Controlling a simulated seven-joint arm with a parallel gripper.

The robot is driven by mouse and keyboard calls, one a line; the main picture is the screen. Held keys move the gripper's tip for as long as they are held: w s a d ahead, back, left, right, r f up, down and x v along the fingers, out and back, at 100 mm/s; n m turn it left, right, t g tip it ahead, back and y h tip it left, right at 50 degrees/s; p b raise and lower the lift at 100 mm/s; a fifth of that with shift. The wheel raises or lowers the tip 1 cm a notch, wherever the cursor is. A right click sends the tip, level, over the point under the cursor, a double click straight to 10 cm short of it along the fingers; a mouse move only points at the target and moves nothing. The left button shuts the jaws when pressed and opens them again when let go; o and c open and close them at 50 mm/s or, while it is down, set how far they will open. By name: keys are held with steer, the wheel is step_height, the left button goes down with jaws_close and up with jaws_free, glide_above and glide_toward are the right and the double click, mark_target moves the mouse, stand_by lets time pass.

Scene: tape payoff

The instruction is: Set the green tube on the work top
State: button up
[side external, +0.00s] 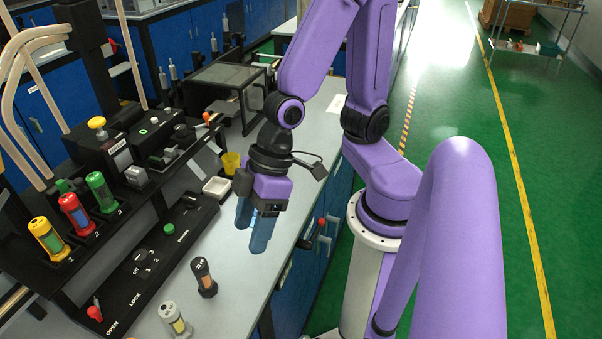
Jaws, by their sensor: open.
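The green tube (101,192) stands tilted in the slot marked 3 of a black rack at the left, beside the red tube (76,214) and the yellow tube (48,239). Its lower end is hidden in the slot. The grey work top (225,298) runs along the front of the rack. My gripper (252,234) points down over the work top, well to the right of the green tube. Its blue fingers are apart and nothing shows between them.
A dark tube with a brown cap (203,277) and a pale tube with a yellow band (174,320) stand on the work top. A black panel marked OPEN and LOCK (150,260) lies before the rack. A white tray (216,188) and yellow cup (231,162) sit behind my gripper.

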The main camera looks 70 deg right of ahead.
steer(key=s+d+r+n+h, duration=0.1)
steer(key=s+d+r+h, duration=0.1)
steer(key=d, duration=0.3)
steer(key=s+d+r+n+g+h, duration=0.1)
steer(key=s+d+r+n+h, duration=0.1)
steer(key=d, duration=0.3)
steer(key=shift+s+d+g, duration=0.3)
steer(key=shift+s, duration=0.05)
steer(key=w+a+f+m+y, duration=0.1)
steer(key=w+a+y, duration=0.25)
steer(key=a, duration=0.45)
steer(key=m+t, duration=0.9)
steer(key=t, duration=0.4)
glide_toward(106, 188)
steer(key=shift+h, duration=0.35)
steer(key=x, duration=0.3)
steer(key=a+x, duration=0.1)
steer(key=x, duration=0.2)
steer(key=shift+w+r, duration=0.15)
steer(key=shift+d+x, duration=0.1)
steer(key=shift+x, duration=1.25)
steer(key=shift+d+x, duration=0.15)
steer(key=shift+x, duration=1.2)
